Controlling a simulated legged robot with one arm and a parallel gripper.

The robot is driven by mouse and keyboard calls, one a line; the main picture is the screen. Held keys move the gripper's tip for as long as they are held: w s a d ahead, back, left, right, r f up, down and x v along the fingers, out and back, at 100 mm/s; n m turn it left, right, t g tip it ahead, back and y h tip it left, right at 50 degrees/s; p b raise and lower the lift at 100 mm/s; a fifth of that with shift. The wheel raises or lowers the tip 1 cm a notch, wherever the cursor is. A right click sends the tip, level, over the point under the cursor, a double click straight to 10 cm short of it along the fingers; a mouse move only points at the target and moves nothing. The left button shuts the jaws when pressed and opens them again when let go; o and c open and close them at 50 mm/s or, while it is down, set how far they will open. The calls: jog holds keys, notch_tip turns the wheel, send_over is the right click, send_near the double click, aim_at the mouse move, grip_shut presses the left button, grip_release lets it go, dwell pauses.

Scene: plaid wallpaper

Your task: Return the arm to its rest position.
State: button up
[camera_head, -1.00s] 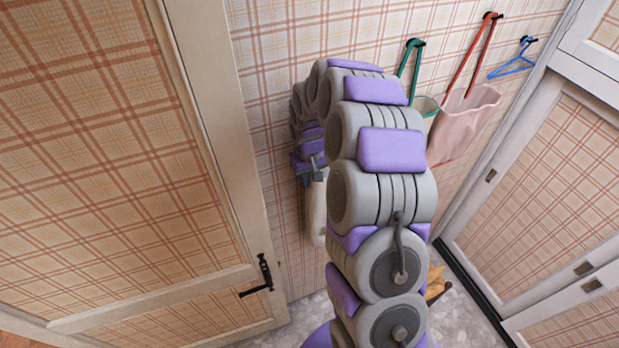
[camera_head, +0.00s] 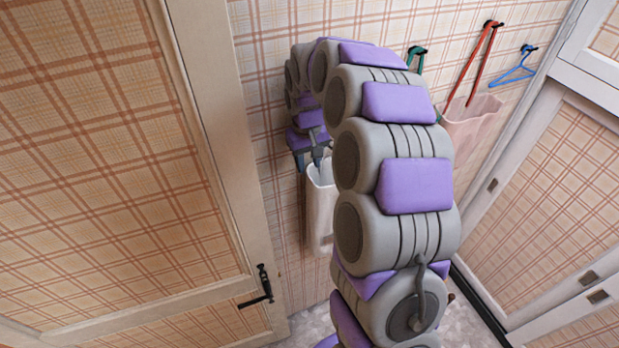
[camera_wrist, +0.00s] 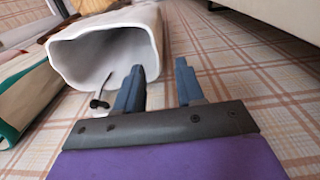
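My arm, grey with purple pads, rises through the middle of the head view and bends over toward the wall. My gripper (camera_head: 312,165) is at its far end, just above the mouth of a white bag (camera_head: 321,215) hanging on the plaid wall. In the wrist view my gripper (camera_wrist: 160,82) has two blue-grey fingers standing apart with nothing between them. The white bag (camera_wrist: 98,55) is open-mouthed just beyond the fingers, and a dark hook (camera_wrist: 98,103) shows at its rim. I cannot tell whether a finger touches the bag.
A pink bag with red straps (camera_head: 472,122) and a blue hanger (camera_head: 513,72) hang to the right. A green strap (camera_head: 416,62) is partly behind my arm. A wooden door with a black handle (camera_head: 262,287) stands close on the left. White-framed plaid panels (camera_head: 560,190) flank the right.

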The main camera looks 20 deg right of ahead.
notch_tip(320, 180, up, 6)
jog(key=a, duration=0.1)
jog(key=s+a+f+g+b, duration=0.1)
jog(key=s+a+f+b, duration=0.25)
jog(key=s+b, duration=0.4)
jog(key=s+a+f+b, duration=0.3)
jog(key=s+f+b, duration=0.15)
jog(key=s, duration=0.55)
jog(key=s+a+f+b, duration=0.1)
jog(key=s+f+b, duration=0.3)
jog(key=s+f, duration=0.3)
jog(key=s+f+g+b, duration=0.1)
jog(key=s+f+b, duration=0.3)
jog(key=s, duration=0.9)
notch_tip(320, 180, down, 3)
jog(key=shift+a+r+b, duration=0.1)
jog(key=shift+a+b, duration=0.25)
jog(key=shift+b, duration=0.05)
